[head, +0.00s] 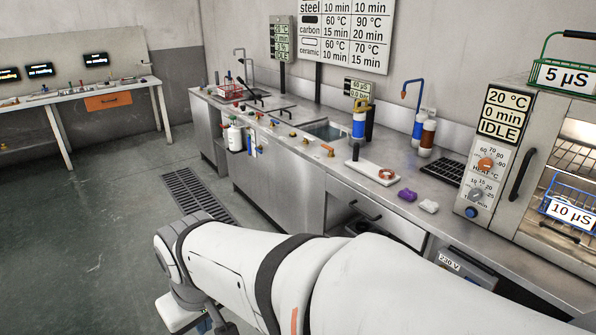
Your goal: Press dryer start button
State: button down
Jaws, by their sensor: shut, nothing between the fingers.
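The dryer (513,170) stands at the right end of the steel counter. Its display (503,115) reads 20 °C, 0 min, IDLE. Below it on the panel are an orange heat knob (486,163) and a grey time knob (477,194). A small round blue button (471,212) sits at the bottom of the panel; any start label on it is too small to read. My arm crosses the bottom foreground, its wrist at lower left, well away from the dryer. My gripper's fingers are out of the picture.
A basket labelled 5 µS (563,77) stands on the dryer; a blue basket labelled 10 µS (570,211) shows behind its glass. A black handle (522,174) sticks out from the door. The counter (420,190) holds a dark rack (443,171), bottles and cloths. Floor at left is open.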

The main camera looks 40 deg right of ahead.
aim_at(471, 214)
jog(key=i, duration=0.5)
jog(key=z, duration=3.8)
jog(key=i, duration=1)
jog(key=u, duration=0.1)
